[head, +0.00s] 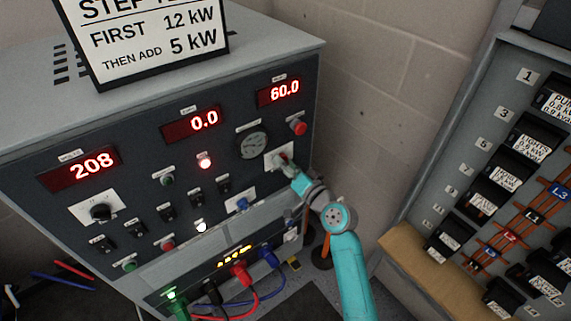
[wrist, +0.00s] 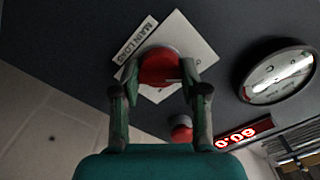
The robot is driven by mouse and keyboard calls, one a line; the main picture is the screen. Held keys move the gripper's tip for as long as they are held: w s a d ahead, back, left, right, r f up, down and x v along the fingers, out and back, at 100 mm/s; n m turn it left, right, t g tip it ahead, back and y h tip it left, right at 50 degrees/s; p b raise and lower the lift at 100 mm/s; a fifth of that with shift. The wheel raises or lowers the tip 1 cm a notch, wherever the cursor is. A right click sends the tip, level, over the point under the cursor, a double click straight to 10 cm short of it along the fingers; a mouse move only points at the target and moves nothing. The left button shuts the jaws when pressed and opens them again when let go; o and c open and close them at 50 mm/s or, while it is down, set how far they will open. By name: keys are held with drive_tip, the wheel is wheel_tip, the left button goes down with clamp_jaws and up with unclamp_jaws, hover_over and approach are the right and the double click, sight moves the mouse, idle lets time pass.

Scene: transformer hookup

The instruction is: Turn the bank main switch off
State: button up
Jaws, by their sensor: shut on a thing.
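The bank main switch is a red rotary knob (wrist: 160,66) on a white square plate (wrist: 200,42) labelled "MAIN LOAD". In the head view the knob (head: 284,158) shows small at the right side of the dark panel, partly hidden by my gripper. My gripper (head: 291,166) reaches it from the lower right. In the wrist view my gripper (wrist: 160,75) has one finger on each side of the knob and is shut on it. The plate's position marks are mostly hidden or too small to read.
A round gauge (head: 253,145) and a red push button (head: 298,127) sit close to the knob. Red displays read 208, 0.0 (head: 191,124) and 60.0 (head: 279,92). Coloured cables (head: 240,275) plug in below. A breaker panel (head: 480,190) stands at the right.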

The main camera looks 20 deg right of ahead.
drive_tip(key=o, duration=1.2)
drive_tip(key=shift+c, duration=0.2)
drive_tip(key=v, duration=1.2)
drive_tip(key=shift+f, duration=0.1)
drive_tip(key=s+a+f+g+h, duration=0.1)
drive_tip(key=s+f+h, duration=0.1)
drive_tip(key=s+f, duration=0.35)
drive_tip(key=s+f+h, duration=0.2)
drive_tip(key=s, duration=0.7)
drive_tip(key=s+a+f+g+h, duration=0.1)
drive_tip(key=s+f, duration=0.3)
drive_tip(key=s, duration=0.3)
drive_tip(key=s+r+n, duration=0.2)
drive_tip(key=s+r, duration=0.2)
drive_tip(key=s, duration=0.6)
drive_tip(key=s+a+r+n, duration=0.1)
drive_tip(key=s+r+n, duration=0.2)
drive_tip(key=s, duration=0.7)
drive_tip(key=shift+s+a+r+h, duration=0.3)
drive_tip(key=shift+s+r, duration=0.1)
